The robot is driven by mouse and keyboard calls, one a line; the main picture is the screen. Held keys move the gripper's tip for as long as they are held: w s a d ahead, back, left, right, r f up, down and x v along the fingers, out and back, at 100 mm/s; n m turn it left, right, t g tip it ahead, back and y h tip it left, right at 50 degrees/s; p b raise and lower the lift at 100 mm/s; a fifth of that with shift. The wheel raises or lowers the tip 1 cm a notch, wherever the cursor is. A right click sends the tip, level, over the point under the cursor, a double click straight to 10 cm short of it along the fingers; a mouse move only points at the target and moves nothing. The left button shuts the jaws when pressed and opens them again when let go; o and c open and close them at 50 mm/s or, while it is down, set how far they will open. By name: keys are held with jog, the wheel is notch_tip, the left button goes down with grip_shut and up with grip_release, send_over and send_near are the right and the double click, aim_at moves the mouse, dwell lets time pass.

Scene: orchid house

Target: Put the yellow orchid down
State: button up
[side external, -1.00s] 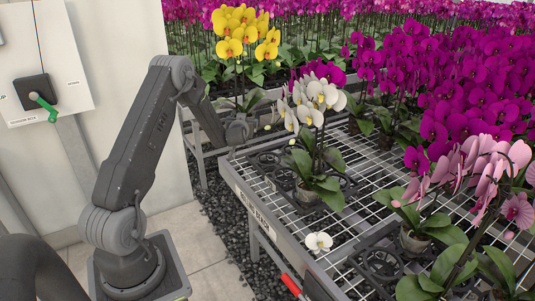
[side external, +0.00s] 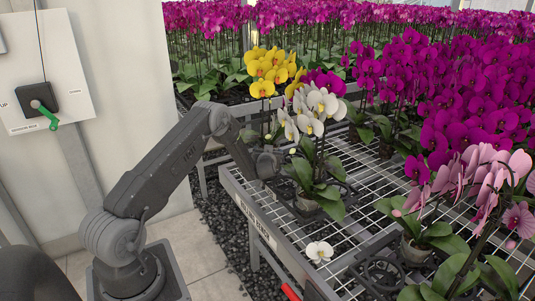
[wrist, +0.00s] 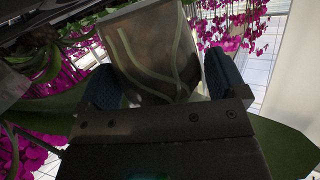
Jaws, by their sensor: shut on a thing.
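The yellow orchid (side external: 272,70) stands upright over the far left part of the bench (side external: 262,222) in the side view, partly behind the white orchid. My gripper (side external: 272,161) is low at its base, above the bench's left edge. In the wrist view my gripper (wrist: 163,85) is shut on the orchid's clear pot (wrist: 155,50), one finger pad on each side, with roots showing inside. The pot's bottom is hidden in the side view, so I cannot tell whether it touches the bench.
A white orchid (side external: 318,105) in a pot stands close to the right of my gripper. A fallen white bloom (side external: 319,251) lies near the bench's front edge. An empty black ring holder (side external: 380,271) is nearer. Pink orchids (side external: 470,180) and purple orchids (side external: 450,100) fill the right.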

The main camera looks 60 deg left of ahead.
jog(key=shift+f, duration=0.15)
jog(key=shift+f, duration=0.3)
jog(key=o, duration=1.1)
jog(key=shift+o, duration=0.2)
jog(key=shift+r, duration=0.1)
jog(key=shift+r, duration=0.3)
jog(key=shift+s+d+r, duration=0.1)
jog(key=shift+d+r, duration=0.1)
jog(key=shift+r, duration=0.1)
jog(key=v, duration=1.1)
jog(key=shift+s+d, duration=0.2)
jog(key=shift+d, duration=0.05)
jog(key=shift+f, duration=0.15)
